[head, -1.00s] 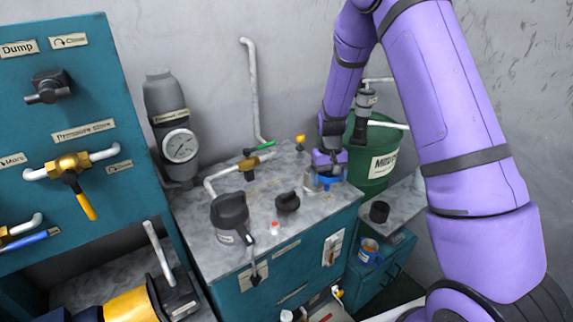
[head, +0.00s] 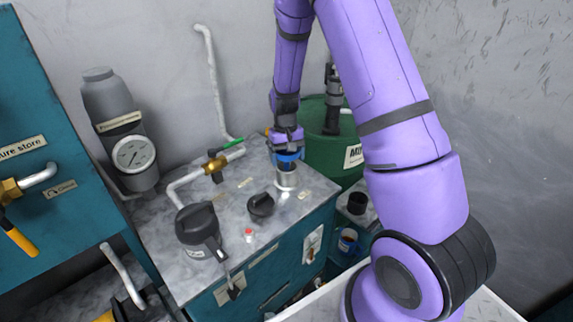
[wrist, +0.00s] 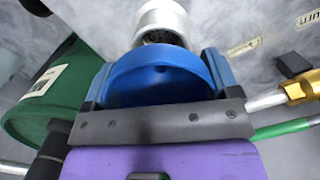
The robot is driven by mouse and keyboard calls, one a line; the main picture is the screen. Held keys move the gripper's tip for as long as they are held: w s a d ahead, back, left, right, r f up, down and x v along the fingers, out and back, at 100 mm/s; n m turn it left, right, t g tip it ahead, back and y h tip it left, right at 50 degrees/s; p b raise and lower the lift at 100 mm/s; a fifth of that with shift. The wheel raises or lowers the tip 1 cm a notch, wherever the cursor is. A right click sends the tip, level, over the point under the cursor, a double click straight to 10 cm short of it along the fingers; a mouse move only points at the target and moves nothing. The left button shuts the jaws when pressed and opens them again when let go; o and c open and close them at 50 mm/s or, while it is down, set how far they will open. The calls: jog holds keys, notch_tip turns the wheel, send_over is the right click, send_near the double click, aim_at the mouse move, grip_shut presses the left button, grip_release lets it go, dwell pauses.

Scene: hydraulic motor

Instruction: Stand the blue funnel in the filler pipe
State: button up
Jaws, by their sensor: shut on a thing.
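The blue funnel (head: 290,157) is gripped between the fingers of my gripper (head: 287,148). In the head view it is directly above the silver filler pipe (head: 286,178), which stands up from the tank top. The wrist view shows the funnel's wide blue rim (wrist: 160,82) between both fingers. The filler pipe (wrist: 162,18) shows just beyond it, with a dark opening partly behind the funnel. The funnel's spout is hidden, so I cannot tell whether it is inside the pipe.
On the tank top (head: 235,262) are a black round cap (head: 261,205), a dark jug (head: 197,225) and a small red-topped item (head: 248,235). A brass valve with a green handle (head: 215,166) is left of the pipe. A green drum (head: 318,135) stands behind right.

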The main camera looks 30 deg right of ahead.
aim_at(287, 164)
jog(key=shift+f, duration=1.65)
jog(key=shift+f, duration=0.3)
jog(key=o, duration=0.8)
jog(key=shift+c, duration=0.2)
jog(key=shift+r, duration=0.1)
